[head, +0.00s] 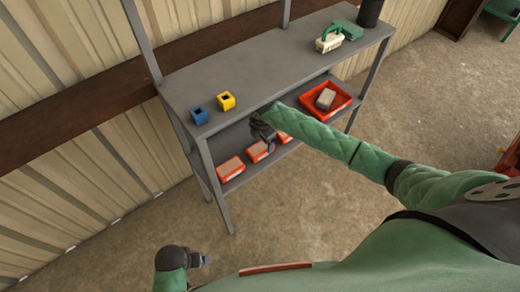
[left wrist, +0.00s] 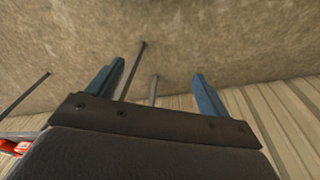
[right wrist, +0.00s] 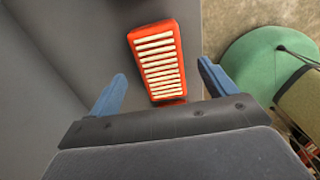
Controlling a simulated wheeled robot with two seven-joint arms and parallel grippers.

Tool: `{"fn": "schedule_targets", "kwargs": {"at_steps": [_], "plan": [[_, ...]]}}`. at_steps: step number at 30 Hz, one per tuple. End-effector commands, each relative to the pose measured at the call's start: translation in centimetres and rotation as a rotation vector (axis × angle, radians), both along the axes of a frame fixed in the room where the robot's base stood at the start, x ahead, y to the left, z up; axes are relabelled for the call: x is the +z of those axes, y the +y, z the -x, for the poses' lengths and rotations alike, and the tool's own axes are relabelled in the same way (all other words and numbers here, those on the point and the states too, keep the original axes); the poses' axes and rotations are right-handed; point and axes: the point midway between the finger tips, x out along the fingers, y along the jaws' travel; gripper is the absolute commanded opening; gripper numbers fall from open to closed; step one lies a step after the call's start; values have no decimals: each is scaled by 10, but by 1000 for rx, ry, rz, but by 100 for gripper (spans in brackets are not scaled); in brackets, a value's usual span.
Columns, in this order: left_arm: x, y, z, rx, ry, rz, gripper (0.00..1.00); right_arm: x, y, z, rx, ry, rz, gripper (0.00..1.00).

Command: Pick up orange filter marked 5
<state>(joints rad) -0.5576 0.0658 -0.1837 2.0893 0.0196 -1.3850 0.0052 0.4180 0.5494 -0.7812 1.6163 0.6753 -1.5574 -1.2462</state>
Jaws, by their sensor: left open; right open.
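Several orange filters with pale pleats lie in a row on the shelf's lower board: a left one (head: 231,168), a middle one (head: 257,152) and a right one (head: 284,137) partly hidden by my right gripper (head: 268,144). No number is legible, so I cannot tell which is marked 5. In the right wrist view one orange filter (right wrist: 157,58) lies ahead, between the lines of the open, empty fingers (right wrist: 162,75); a bit of orange shows below it. My left gripper (head: 205,260) is open and empty above the floor, away from the shelf; its fingers show (left wrist: 152,85).
A red tray (head: 341,104) with a box (head: 325,98) stands on the lower board, right.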

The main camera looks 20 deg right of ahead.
Motion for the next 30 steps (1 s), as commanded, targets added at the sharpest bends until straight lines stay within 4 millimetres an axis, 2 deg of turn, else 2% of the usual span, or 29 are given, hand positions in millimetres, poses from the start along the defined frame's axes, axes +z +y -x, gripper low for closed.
{"fn": "schedule_targets", "kwargs": {"at_steps": [3, 9, 14, 20, 23, 28, 30], "plan": [[-23, 1, 3, 0, 10, -5, 80, -10, 1, 1, -1, 2, 1, 84], [-51, 4, 8, 0, 14, -9, 80, -32, 2, 1, -2, 2, 1, 84], [-59, 4, 9, 1, 14, -9, 80, -40, 1, 0, -1, 2, 2, 84], [-60, 4, 10, 1, 14, -9, 80, -41, 1, 0, -1, 1, 1, 84], [-60, 4, 10, 1, 15, -10, 80, -41, 1, 0, -1, 1, 1, 68], [-60, 4, 10, 1, 16, -10, 80, -41, 1, 0, -1, 1, 1, 35], [-60, 4, 11, 1, 17, -10, 80, -41, 1, 0, -1, 1, 1, 34]]}}
